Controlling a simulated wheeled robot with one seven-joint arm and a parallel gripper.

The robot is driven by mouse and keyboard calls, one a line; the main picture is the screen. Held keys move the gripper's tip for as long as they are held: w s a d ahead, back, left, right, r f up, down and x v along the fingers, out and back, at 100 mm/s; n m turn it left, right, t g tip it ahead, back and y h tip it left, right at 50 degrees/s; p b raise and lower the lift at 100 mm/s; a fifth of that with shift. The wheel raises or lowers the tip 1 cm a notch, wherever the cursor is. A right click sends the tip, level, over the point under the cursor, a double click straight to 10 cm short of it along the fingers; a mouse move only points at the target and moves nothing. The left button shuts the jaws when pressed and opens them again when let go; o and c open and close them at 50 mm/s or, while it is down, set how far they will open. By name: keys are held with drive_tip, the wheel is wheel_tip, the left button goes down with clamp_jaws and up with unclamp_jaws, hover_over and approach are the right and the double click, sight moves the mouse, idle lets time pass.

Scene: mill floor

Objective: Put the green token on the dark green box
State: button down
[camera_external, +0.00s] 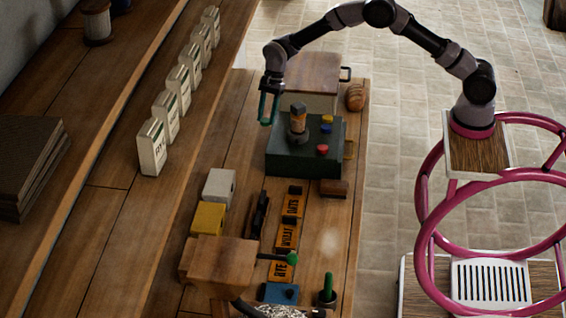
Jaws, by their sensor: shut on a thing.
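The dark green box (281,160) stands on the wooden bench. Blue, yellow and red tokens lie toward the right of its top, and a brown and grey cylinder (298,124) stands toward the left. My gripper (266,122) has teal-green fingers pointing down, just left of the box's far left corner in the picture. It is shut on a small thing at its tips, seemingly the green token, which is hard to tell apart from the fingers. I cannot tell its exact height above the bench.
A wood-topped box (312,72) stands behind, with a bread loaf (356,97) to its right. White packets (152,147) line the raised shelf at left. Nearer are a yellow block (208,219), a white block (219,187), orange lettered plates (291,202) and a green-knobbed lever (291,258).

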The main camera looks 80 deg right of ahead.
drive_tip(key=s+d+r+n+g+h, duration=0.1)
drive_tip(key=s+d+r+n+g, duration=0.1)
drive_tip(key=s+r+n, duration=0.3)
drive_tip(key=s+d+r+n+g, duration=0.3)
drive_tip(key=s+n, duration=0.3)
drive_tip(key=n, duration=0.2)
drive_tip(key=m+t, duration=0.7)
drive_tip(key=m, duration=1.1)
hover_over(322, 142)
drive_tip(key=s+d, duration=0.1)
drive_tip(key=f, duration=0.1)
wheel_tip(322, 142, down, 10)
drive_tip(key=shift+r, duration=0.1)
drive_tip(key=shift+f, duration=0.2)
drive_tip(key=shift+c, duration=2.1)
unclamp_jaws()
drive_tip(key=shift+d, duration=0.1)
drive_tip(key=shift+r, duration=0.15)
